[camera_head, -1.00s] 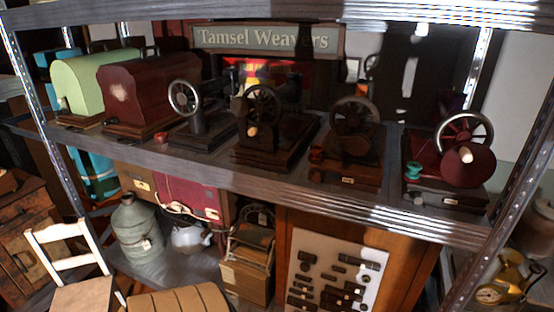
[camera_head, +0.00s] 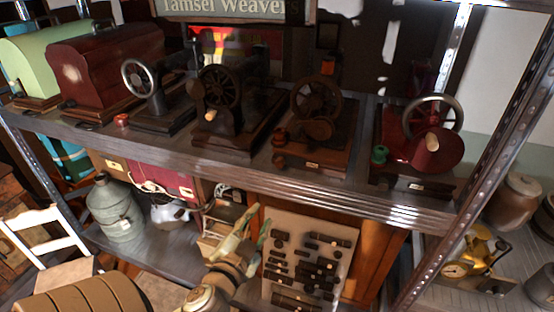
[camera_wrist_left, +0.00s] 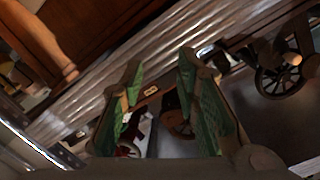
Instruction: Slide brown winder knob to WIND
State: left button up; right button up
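Several old sewing machines stand on the shelf. The third from the left, a brown machine (camera_head: 318,120) with a spoked wheel, has a small brown knob (camera_head: 280,136) at its left front; another small brown part (camera_head: 279,161) sits just below it. I cannot read a WIND mark or tell which part is the winder knob. My left gripper (camera_head: 253,223) has green finger pads and is open and empty, below the shelf's front edge and apart from the machines. In the left wrist view its open fingers (camera_wrist_left: 160,60) point toward the shelf edge. My right gripper is not in view.
The metal shelf edge (camera_head: 225,174) lies between my left gripper and the machines. A metal post (camera_head: 490,140) is at the right.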

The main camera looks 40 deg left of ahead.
pick_arm(q)
jog(key=t, duration=0.1)
send_near(279, 166)
jog(key=b+x, duration=0.2)
jog(key=x, duration=0.7)
jog(key=shift+w+a+r+b, duration=0.1)
jog(key=shift+w+r+b, duration=0.05)
jog(key=shift+b, duration=0.2)
jog(key=shift+a, duration=0.1)
jog(key=shift+c, duration=0.6)
grip_shut()
